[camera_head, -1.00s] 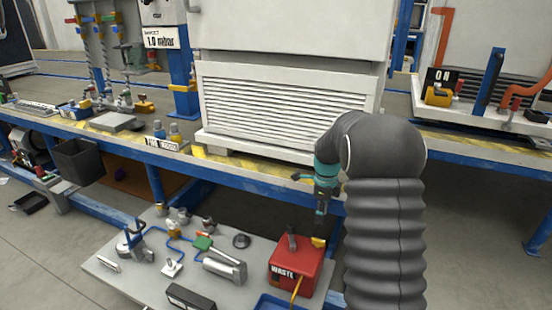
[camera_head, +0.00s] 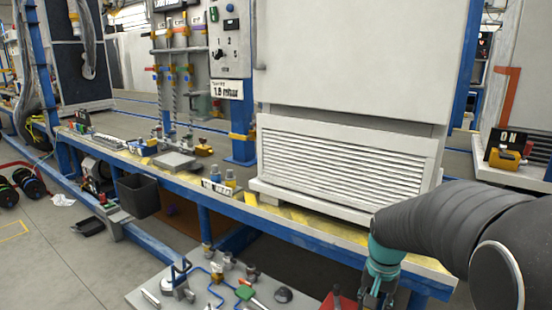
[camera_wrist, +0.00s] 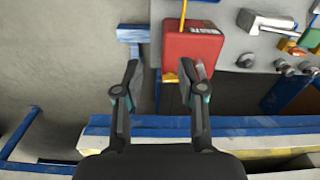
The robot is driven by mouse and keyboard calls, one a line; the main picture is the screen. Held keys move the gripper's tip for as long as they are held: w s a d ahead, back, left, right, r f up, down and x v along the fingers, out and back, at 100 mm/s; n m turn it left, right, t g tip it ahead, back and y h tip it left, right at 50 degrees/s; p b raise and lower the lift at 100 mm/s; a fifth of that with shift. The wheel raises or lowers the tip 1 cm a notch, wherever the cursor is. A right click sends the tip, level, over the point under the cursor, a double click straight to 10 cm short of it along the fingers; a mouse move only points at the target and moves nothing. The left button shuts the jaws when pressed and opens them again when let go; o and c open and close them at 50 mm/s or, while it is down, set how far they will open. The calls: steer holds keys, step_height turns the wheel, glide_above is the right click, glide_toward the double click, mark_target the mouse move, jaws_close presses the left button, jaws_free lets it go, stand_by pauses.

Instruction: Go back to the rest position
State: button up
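My gripper (camera_wrist: 162,82) shows in the wrist view with its two fingers spread apart and nothing between them. In the head view my gripper (camera_head: 376,296) hangs at the lower right, in front of the bench edge, and its fingertips are cut off by the frame. The red waste box (camera_wrist: 193,48) lies beyond the fingertips in the wrist view, apart from them. In the head view only a corner of the red box (camera_head: 338,302) shows at the bottom edge.
A blue-edged bench (camera_head: 300,228) runs across the view, with a white louvred cabinet (camera_head: 340,165) on it. A grey lower board (camera_head: 150,295) holds several fittings. A black bin (camera_head: 138,195) hangs at the bench front. Open floor (camera_head: 50,260) lies at the left.

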steer(key=s+a+r+n+t+p, duration=0.1)
steer(key=s+a+r+n+t, duration=0.1)
steer(key=s+r, duration=0.4)
steer(key=s+a+r+n+t+p, duration=0.1)
steer(key=s+a+r+n+t, duration=0.2)
steer(key=s+r, duration=0.3)
steer(key=shift+s+a+r+n, duration=0.4)
steer(key=shift+s+a, duration=0.4)
steer(key=shift+s, duration=1.9)
